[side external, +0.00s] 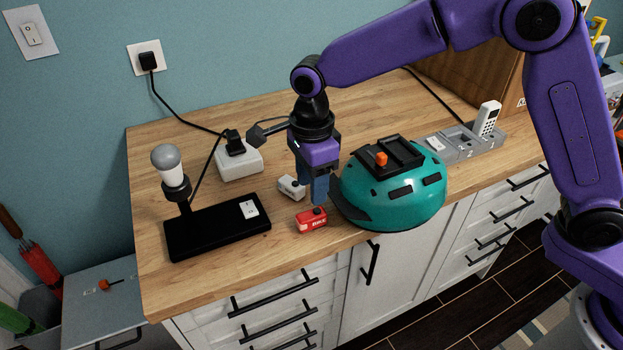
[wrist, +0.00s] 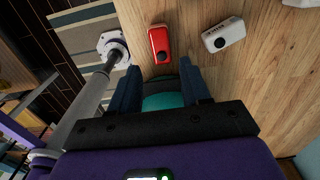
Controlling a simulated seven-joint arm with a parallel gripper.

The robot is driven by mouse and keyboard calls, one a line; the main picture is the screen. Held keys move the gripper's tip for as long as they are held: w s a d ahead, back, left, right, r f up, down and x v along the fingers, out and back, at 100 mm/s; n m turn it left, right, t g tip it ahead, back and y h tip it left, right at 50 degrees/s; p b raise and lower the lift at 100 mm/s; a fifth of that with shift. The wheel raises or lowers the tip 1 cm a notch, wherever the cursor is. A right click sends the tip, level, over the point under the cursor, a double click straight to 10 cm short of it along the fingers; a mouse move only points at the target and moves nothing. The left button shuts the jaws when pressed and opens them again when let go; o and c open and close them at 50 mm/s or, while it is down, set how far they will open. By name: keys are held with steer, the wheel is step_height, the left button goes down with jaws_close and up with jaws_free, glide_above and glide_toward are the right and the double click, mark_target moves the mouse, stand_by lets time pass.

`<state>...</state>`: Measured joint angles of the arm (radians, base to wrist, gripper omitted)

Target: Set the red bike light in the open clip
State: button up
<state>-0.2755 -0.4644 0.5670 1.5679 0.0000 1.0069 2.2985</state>
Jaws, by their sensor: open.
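The red bike light (side external: 311,219) lies on the wooden counter near its front edge; it also shows in the wrist view (wrist: 159,42), just beyond my fingertips. My gripper (side external: 317,197) is open and empty, pointing down between the red light and the teal helmet (side external: 405,205). In the wrist view the fingers (wrist: 160,70) stand apart, with part of the helmet (wrist: 165,100) showing between them. A black bracket with an orange tab (side external: 382,159) sits on top of the helmet; I cannot tell for sure that it is the open clip.
A white light-like block (side external: 291,187) lies close behind the red one, also in the wrist view (wrist: 223,34). A black lamp base (side external: 215,232) stands left, a white power block (side external: 240,163) behind. A grey tray (side external: 460,148) with a white handset (side external: 487,118) is right.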

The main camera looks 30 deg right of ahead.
mark_target(311, 214)
steer(key=shift+f, duration=4)
steer(key=c, duration=0.7)
steer(key=shift+o, duration=0.2)
steer(key=shift+r, duration=3)
steer(key=shift+r, duration=0.1)
